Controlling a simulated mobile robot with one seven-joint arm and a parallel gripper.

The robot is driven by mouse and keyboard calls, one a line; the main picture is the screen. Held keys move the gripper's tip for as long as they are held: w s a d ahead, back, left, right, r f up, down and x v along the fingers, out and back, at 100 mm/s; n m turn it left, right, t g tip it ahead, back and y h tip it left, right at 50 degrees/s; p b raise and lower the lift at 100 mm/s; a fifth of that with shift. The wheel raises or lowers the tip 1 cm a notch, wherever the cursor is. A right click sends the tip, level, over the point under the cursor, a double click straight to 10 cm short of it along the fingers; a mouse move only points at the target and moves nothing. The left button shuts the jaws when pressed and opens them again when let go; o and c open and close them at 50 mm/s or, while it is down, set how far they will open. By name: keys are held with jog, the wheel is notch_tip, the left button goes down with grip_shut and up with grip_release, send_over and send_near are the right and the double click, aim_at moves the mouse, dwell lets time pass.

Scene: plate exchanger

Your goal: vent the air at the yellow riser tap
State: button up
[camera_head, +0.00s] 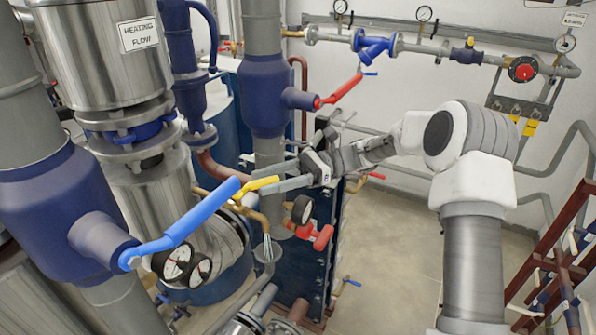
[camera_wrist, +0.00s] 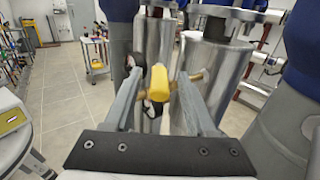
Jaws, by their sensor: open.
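The yellow riser tap handle (camera_head: 256,186) shows in the head view on a thin brass pipe, just right of a big blue lever. In the wrist view the yellow handle (camera_wrist: 158,84) sits between the two fingers, with clear space on each side. My gripper (camera_head: 270,178) is open, its fingers pointing left in the head view and reaching along both sides of the handle. In the wrist view my gripper (camera_wrist: 158,92) shows both fingers spread apart. The fingers partly hide the tap body in the head view.
A large blue lever (camera_head: 190,222) lies close left of the tap. A red lever (camera_head: 338,90) is above and a red tap (camera_head: 312,235) below right. Round gauges (camera_head: 178,260) sit below left. The floor (camera_head: 390,250) is free at the lower middle.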

jog(key=b+v, duration=0.2)
jog(key=v, duration=1.4)
jog(key=shift+d, duration=0.35)
